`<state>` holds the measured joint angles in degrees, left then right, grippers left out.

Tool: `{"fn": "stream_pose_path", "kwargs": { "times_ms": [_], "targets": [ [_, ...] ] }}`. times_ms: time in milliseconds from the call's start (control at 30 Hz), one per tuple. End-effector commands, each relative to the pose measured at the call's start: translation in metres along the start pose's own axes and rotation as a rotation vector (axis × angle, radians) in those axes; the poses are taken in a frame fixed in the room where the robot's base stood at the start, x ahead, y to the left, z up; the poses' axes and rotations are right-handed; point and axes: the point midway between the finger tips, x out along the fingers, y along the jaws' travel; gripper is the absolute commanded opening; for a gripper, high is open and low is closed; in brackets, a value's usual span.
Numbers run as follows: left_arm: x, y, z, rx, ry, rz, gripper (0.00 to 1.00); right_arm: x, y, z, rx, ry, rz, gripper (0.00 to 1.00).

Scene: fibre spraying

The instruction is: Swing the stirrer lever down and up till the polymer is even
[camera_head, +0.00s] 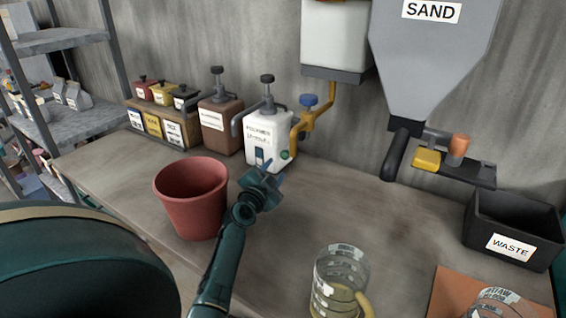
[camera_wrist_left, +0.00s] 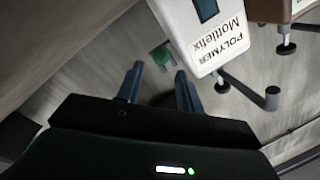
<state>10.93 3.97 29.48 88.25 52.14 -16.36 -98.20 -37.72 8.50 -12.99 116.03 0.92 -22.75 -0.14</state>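The white polymer container (camera_head: 262,128) stands at the back of the bench with a dark pump head on top. In the left wrist view the container (camera_wrist_left: 203,38) appears tilted at the top. A small green knob (camera_wrist_left: 162,56) shows beside its lower end, just beyond my fingertips; I cannot tell whether it is the stirrer lever's end. My left gripper (camera_head: 273,172) is just in front of the container's base. Its two fingers (camera_wrist_left: 157,82) are apart with nothing between them. My right gripper is not in view.
A red bucket (camera_head: 192,195) stands close left of my left arm. A brown container (camera_head: 220,125) is left of the polymer. A clear jug (camera_head: 338,280) stands at the front, a black waste bin (camera_head: 513,232) at right. The sand hopper (camera_head: 432,60) hangs above. The bench middle is clear.

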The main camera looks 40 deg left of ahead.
Motion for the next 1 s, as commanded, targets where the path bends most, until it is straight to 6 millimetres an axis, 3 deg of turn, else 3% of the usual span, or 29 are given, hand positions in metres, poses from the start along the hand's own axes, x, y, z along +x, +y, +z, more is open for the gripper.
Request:
{"fn": "stream_pose_path", "kwargs": {
  "times_ms": [33,200,400,800,1000],
  "targets": [
    [0.014,-0.003,-0.003,-0.005,0.002,-0.002,0.37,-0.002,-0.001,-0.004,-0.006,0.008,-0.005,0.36],
    [0.046,-0.002,-0.002,-0.006,0.001,-0.002,0.37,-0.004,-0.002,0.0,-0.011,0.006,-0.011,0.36],
    [0.068,-0.002,-0.002,-0.004,0.001,-0.001,0.37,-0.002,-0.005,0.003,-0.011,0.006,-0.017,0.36],
    [0.074,-0.003,-0.003,-0.002,0.001,-0.001,0.37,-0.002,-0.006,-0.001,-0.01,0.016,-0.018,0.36],
    [0.074,-0.003,-0.003,-0.002,0.001,0.0,0.21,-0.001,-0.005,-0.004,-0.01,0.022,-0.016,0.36]
  ]
}}
